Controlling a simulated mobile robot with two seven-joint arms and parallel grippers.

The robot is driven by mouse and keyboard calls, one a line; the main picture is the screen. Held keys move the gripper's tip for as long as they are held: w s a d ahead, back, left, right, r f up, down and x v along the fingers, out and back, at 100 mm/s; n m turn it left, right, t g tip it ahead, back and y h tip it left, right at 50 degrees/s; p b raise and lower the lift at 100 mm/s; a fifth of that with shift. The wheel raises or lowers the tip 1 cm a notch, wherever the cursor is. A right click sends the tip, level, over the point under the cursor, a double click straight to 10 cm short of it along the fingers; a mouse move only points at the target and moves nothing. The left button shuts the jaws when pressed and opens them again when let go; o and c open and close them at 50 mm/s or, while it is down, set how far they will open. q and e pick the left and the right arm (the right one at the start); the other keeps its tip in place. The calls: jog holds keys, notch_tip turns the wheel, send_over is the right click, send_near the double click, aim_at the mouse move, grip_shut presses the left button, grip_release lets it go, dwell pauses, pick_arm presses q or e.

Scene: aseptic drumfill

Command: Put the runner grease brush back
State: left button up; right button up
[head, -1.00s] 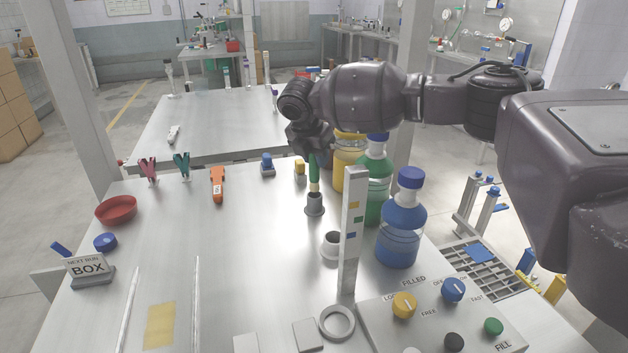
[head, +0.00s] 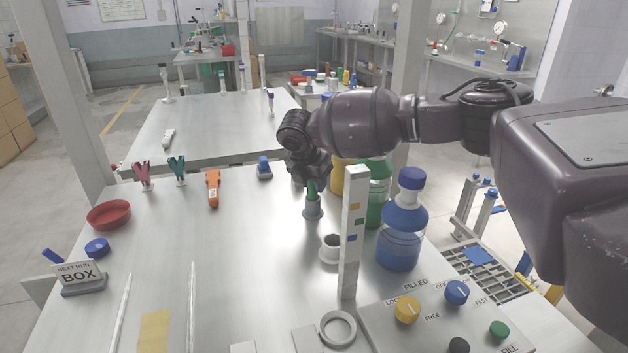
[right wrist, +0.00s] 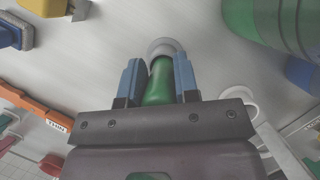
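The runner grease brush (head: 312,189) has a green handle and stands upright, its lower end inside a small grey cup holder (head: 312,210) on the steel table. My right gripper (head: 311,179) is above the holder with its fingers on both sides of the handle. In the right wrist view, the blue fingers (right wrist: 160,82) are closed against the green handle (right wrist: 158,84), with the holder's round rim (right wrist: 165,46) just beyond. The bristles are hidden in the holder. My left gripper is not in view.
Close right of the holder stand a green bottle (head: 377,196), a blue bottle (head: 401,230) and an upright marked post (head: 352,230). A white cup (head: 330,250) is in front. An orange tool (head: 213,187) stands left. The table's middle left is clear.

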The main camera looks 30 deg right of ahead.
jog(key=o, duration=0.4)
jog(key=shift+r, duration=0.15)
jog(key=p+v, duration=0.3)
jog(key=v, duration=0.9)
